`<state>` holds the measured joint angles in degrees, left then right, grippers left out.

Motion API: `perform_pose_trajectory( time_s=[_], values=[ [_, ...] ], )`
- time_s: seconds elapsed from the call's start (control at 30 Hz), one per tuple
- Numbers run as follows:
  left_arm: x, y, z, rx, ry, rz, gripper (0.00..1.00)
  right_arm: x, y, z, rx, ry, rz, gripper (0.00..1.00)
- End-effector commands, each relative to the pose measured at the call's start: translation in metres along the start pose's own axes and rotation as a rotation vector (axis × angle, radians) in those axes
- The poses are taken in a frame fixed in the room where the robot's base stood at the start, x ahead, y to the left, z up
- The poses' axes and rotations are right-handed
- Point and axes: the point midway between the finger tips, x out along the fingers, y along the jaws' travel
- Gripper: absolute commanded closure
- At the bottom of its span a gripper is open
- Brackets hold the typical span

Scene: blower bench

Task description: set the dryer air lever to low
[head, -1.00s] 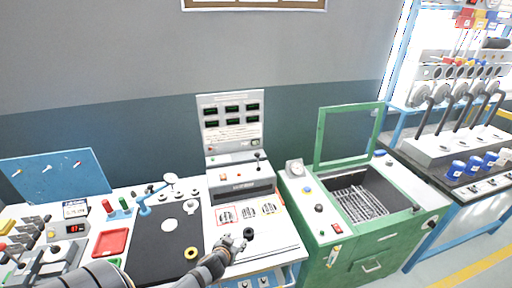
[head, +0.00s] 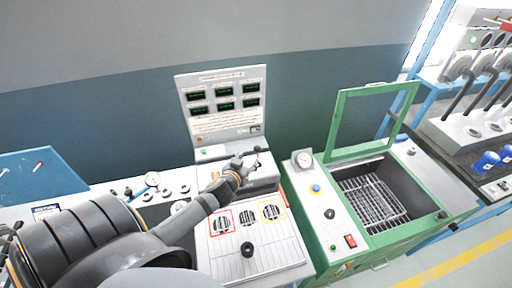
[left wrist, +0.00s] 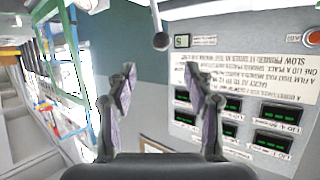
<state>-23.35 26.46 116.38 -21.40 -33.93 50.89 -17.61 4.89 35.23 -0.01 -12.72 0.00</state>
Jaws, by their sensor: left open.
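A small lever (head: 257,150) with a dark ball knob stands at the right of the grey box (head: 262,177) under the display panel. Its label cannot be read, so I cannot tell its setting. My left gripper (head: 245,160) is open and empty, just left of the lever knob in the head view. In the left wrist view, the lever (left wrist: 159,40) enters from the top edge, beyond the two open fingertips (left wrist: 160,78) and roughly between them. Gripper and lever look apart. My forearm hides part of the grey box. My right gripper is not in view.
The display panel (head: 222,104) stands behind the lever. A slatted white top (head: 255,268) with a black knob (head: 247,249) lies in front.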

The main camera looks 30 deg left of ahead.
Motion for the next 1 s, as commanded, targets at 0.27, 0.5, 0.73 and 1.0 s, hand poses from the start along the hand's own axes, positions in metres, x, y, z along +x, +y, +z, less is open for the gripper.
perform_pose_trajectory(
  time_s=[0.27, 0.5, 0.73, 1.0],
  values=[
    [0.058, 0.001, -0.004, -0.005, 0.0, 0.0, 0.47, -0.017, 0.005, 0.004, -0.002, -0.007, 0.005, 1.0],
    [0.087, 0.001, -0.001, -0.002, 0.0, 0.0, 0.47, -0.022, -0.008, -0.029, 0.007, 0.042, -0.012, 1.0],
    [0.092, 0.001, 0.0, -0.001, 0.0, 0.002, 0.47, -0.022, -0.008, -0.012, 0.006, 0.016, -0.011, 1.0],
    [0.091, 0.001, 0.0, -0.001, 0.0, 0.001, 0.71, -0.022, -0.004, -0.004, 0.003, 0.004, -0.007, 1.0]
  ],
)
